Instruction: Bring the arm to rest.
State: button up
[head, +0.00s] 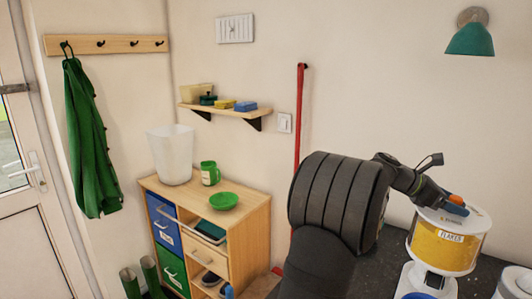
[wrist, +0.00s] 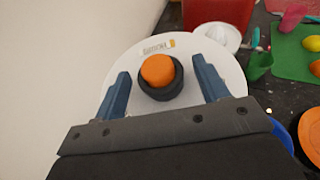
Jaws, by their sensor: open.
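My gripper (wrist: 162,90) is open in the wrist view, with its two blue fingers on either side of an orange-topped black knob (wrist: 158,71). The knob sits on a round white lid (wrist: 117,68). I cannot tell whether the fingers touch the lid. In the head view my arm reaches to the right, and the gripper is over the top of a clear container of yellow flakes (head: 440,248) labelled "FLAKES". The gripper's fingers are small and partly hidden there.
A dark speckled counter (head: 497,270) bears the container. In the wrist view a red object (wrist: 218,12), a green cup (wrist: 259,66), a green mat (wrist: 290,50) and an orange disc (wrist: 311,130) lie to the right. A wooden cabinet (head: 250,215) stands left of my arm.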

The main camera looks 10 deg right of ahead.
jog(key=n+t, duration=0.4)
jog(key=s+n+t, duration=0.1)
jog(key=t, duration=0.1)
jog(key=shift+n+t+h, duration=0.4)
jog(key=v, duration=0.8)
jog(key=shift+w+a, duration=0.1)
jog(key=shift+w, duration=0.05)
dwell(1.8)
